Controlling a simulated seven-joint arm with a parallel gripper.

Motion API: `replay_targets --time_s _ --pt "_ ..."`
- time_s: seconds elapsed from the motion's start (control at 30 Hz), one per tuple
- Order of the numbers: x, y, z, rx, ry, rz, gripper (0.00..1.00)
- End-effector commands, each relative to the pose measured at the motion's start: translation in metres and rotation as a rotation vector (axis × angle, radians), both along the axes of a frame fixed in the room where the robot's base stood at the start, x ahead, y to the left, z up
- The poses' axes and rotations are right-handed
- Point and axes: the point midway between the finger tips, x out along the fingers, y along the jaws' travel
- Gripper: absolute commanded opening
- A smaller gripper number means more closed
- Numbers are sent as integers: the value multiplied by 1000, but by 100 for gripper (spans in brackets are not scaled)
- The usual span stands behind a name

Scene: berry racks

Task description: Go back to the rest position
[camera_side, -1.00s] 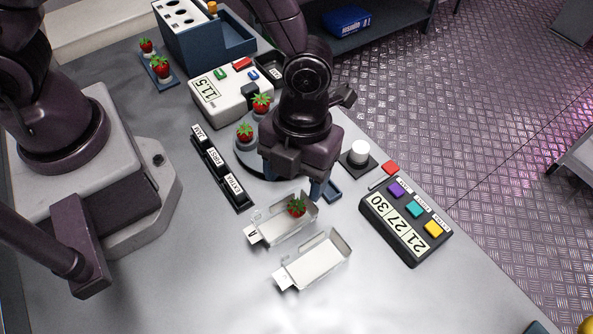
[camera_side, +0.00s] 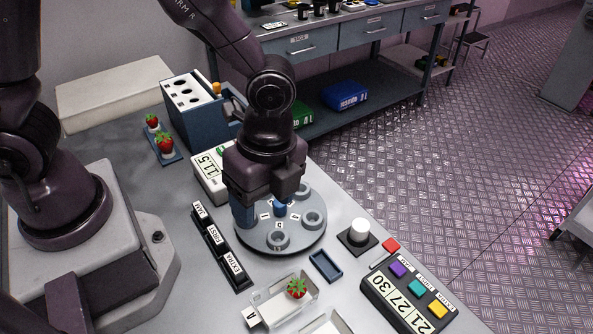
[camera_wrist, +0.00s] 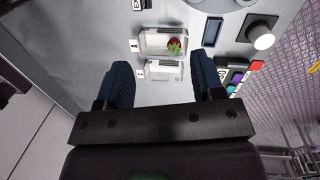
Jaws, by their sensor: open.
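My gripper (camera_side: 262,211) hangs in front of the grey round plate (camera_side: 287,243) in the side view; its blue fingers also show in the wrist view (camera_wrist: 166,85). The fingers are apart with nothing between them. A red strawberry with a green top (camera_side: 296,288) lies in the clear tray (camera_side: 262,296), apart from my gripper; it shows between and beyond the fingertips in the wrist view (camera_wrist: 174,46). Several cups of the round plate show empty. My gripper hides the plate's left part.
The black JAM, FIRST, EXTRA rack (camera_side: 219,244) is left of the plate. A white knob (camera_side: 358,231), a small blue tray (camera_side: 326,266) and a button panel (camera_side: 408,294) stand right. A scale (camera_side: 206,178) and blue box (camera_side: 195,115) stand behind. Two strawberries (camera_side: 165,143) sit back left.

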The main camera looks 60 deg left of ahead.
Motion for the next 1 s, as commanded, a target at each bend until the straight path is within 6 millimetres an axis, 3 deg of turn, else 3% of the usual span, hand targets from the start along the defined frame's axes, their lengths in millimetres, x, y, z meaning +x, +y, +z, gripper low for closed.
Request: replay_targets --time_s 0.03,0.2,0.43,0.7,1.0 --pt "2 17 22 15 -49 182 62" --pt "-4 62 77 13 -172 716 62" --pt "-28 113 136 -109 -325 1237 62" --pt "-47 142 175 -266 -488 1396 62" --pt "-49 145 183 -289 -520 1409 62"
